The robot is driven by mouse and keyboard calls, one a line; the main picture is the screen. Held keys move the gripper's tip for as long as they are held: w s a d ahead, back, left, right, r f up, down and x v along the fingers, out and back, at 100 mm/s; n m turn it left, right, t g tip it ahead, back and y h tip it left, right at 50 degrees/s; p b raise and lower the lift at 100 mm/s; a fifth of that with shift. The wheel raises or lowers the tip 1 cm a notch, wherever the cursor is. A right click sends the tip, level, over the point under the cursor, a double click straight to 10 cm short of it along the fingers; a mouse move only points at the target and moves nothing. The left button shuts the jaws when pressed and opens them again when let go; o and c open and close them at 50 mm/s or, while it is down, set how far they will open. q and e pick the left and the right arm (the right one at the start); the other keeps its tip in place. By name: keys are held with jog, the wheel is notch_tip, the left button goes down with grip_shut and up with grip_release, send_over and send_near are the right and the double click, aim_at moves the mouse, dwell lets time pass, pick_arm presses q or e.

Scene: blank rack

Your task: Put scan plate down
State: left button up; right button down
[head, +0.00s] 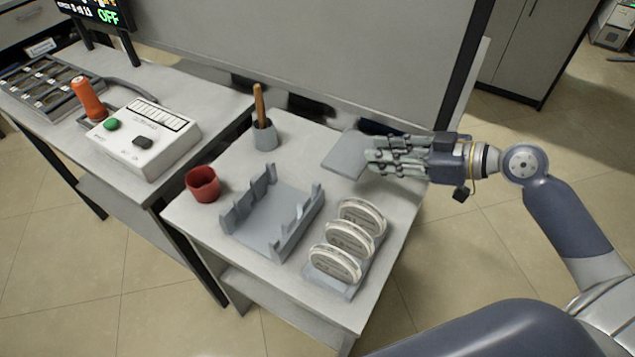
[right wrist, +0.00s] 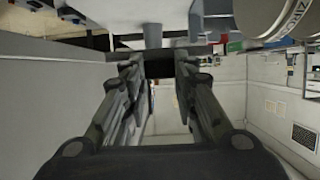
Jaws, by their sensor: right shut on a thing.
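The scan plate (head: 345,153) is a flat grey plate at the back right of the small white table. My right gripper (head: 374,159) reaches in from the right and is shut on the plate's right edge. I cannot tell whether the plate touches the tabletop or is held just above it. In the right wrist view my right gripper (right wrist: 158,68) shows its two fingers a little apart; the plate is hard to make out there. My left gripper is not in view.
The white table (head: 200,228) also holds a grey slotted rack (head: 268,232), a stand with three white discs (head: 350,238), a red cup (head: 203,184) and a grey pot with a wooden handle (head: 265,135). A grey panel (head: 350,60) stands behind. A control box (head: 150,140) is on the left table.

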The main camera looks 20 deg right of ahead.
aim_at(376, 198)
notch_tip(376, 198, down, 10)
jog(key=shift+r, duration=0.2)
jog(key=shift+f, duration=0.15)
jog(key=shift+f+b, duration=0.2)
jog(key=shift+b, duration=0.1)
jog(key=c, duration=1.3)
grip_release()
jog(key=shift+r, duration=0.1)
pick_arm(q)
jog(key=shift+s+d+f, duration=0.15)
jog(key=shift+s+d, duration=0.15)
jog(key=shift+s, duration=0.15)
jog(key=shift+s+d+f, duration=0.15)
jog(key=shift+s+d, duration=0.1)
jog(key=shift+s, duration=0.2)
